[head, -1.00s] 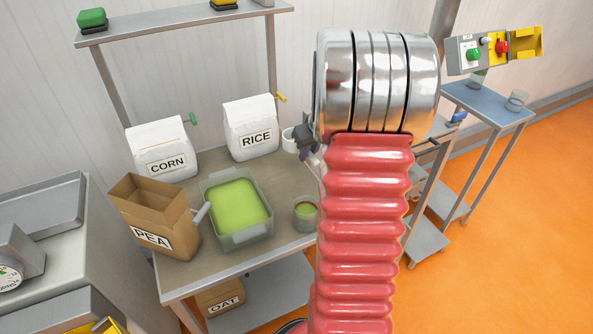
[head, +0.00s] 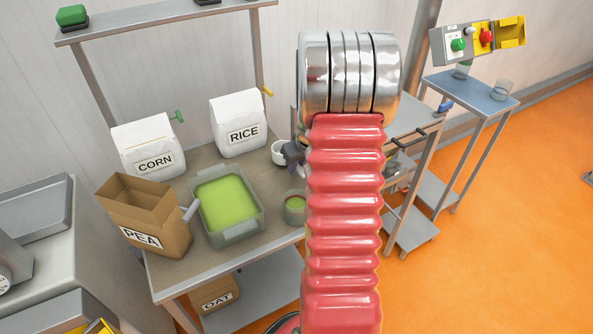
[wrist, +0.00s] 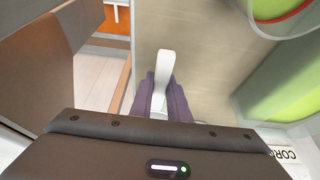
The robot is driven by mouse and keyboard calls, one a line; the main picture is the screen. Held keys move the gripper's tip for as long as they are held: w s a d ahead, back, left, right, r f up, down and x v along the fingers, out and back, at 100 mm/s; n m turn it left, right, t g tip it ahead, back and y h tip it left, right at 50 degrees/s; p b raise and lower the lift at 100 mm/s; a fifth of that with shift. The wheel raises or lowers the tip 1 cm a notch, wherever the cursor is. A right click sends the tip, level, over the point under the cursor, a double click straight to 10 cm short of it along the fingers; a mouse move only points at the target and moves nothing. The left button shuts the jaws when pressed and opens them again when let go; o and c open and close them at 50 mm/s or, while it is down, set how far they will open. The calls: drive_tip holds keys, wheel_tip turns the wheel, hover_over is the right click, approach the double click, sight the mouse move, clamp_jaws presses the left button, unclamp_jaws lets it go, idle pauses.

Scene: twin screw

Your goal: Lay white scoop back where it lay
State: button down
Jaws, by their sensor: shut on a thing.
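The white scoop shows in the head view as a white cup-like end (head: 279,152) just left of my gripper (head: 292,152), over the back right of the table. In the wrist view its white handle (wrist: 163,72) stands between the two purple fingers of my gripper (wrist: 157,95), which are shut on it. The scoop's other end is hidden behind my gripper's body in that view. I cannot tell whether the scoop touches the table (head: 190,275). My arm covers the table's right part in the head view.
A tub of green stuff (head: 252,238), with a pale handle (head: 191,211) at its left edge, and a small clear beaker (head: 294,208) stand in front. The RICE bag (head: 238,122), CORN bag (head: 145,145) and open PEA bag (head: 145,220) are left. Bare tabletop (wrist: 205,55) shows beyond the fingers.

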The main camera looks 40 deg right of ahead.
drive_tip(key=shift+f, duration=1.05)
drive_tip(key=c, duration=1.7)
unclamp_jaws()
drive_tip(key=shift+r, duration=0.1)
drive_tip(key=v, duration=1.1)
drive_tip(key=shift+s+a+r, duration=0.1)
drive_tip(key=shift+s+r, duration=0.2)
drive_tip(key=shift+r, duration=0.05)
